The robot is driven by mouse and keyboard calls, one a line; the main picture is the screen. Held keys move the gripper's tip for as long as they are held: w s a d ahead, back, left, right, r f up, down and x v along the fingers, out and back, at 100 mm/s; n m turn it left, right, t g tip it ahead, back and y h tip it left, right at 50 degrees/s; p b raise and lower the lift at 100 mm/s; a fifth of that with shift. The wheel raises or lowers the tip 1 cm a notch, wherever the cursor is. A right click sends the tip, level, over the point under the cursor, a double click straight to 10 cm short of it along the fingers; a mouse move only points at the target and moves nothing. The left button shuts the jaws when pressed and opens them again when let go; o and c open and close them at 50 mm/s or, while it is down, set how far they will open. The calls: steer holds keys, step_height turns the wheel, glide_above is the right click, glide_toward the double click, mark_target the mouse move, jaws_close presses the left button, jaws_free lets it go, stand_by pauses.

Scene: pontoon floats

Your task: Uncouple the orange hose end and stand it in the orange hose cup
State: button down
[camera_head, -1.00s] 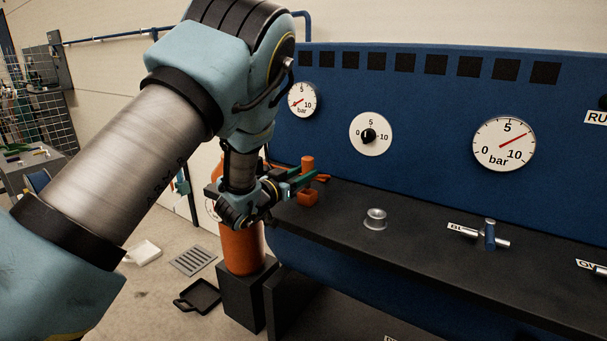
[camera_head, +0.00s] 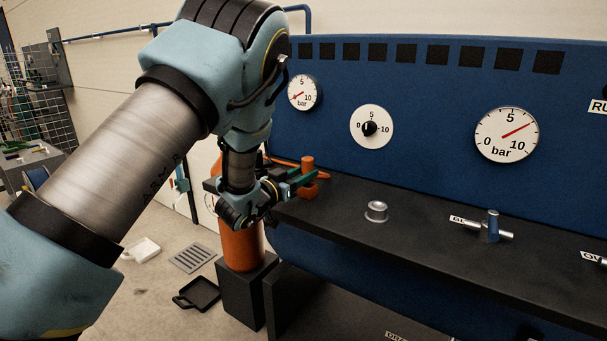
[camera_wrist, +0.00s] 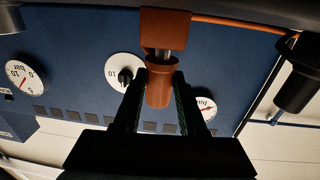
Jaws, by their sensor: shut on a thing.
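The orange hose end (camera_wrist: 158,88) is a tapered orange cylinder between my fingers in the wrist view, which is upside down. Its top shows in the head view (camera_head: 308,162). My gripper (camera_wrist: 160,103) is shut on it, with one finger on each side; it also shows in the head view (camera_head: 304,178). An orange block (camera_wrist: 166,28) lies in line with the hose end, with a short bare metal piece between them. In the head view the block (camera_head: 309,190) is at the bench's left end. I cannot make out the orange hose cup for certain.
An orange hose (camera_wrist: 240,26) runs beside the block. A dark cylindrical fitting (camera_wrist: 298,85) is at the wrist view's right. An orange tank (camera_head: 241,247) stands below my wrist.

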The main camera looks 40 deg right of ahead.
steer(key=shift+f+b, duration=0.65)
steer(key=shift+f, duration=0.1)
steer(key=shift+c, duration=1.9)
jaws_free()
steer(key=s+a+b, duration=0.2)
steer(key=a+b, duration=0.1)
steer(key=a, duration=0.7)
steer(key=shift+a+b, duration=0.3)
